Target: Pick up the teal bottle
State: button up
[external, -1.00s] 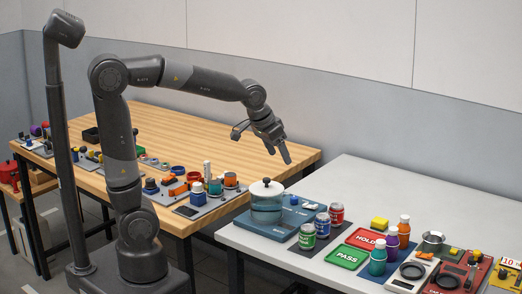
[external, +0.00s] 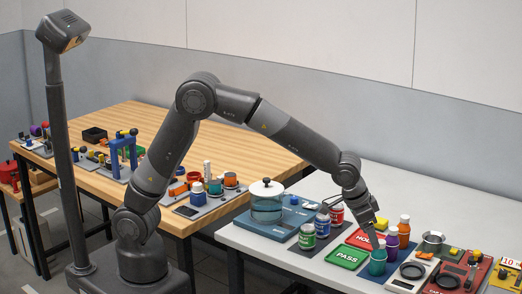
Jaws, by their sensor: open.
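The teal bottle (external: 377,264) stands upright on a dark blue mat on the white table, at the front of a short row of bottles. A purple bottle (external: 403,236) and an orange bottle (external: 391,248) are close to it.
The green PASS tray (external: 346,257) lies left of the teal bottle, with the red HOLD tray (external: 358,239) behind it. A scale with a black ring (external: 413,271) is to the right. Several labelled cans and a glass pot (external: 267,207) stand further left.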

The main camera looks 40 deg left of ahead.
aim_at(377, 254)
jog(key=x, duration=0.8)
jog(key=shift+w+f, duration=0.3)
jog(key=shift+f, duration=0.05)
jog(key=c, duration=1.2)
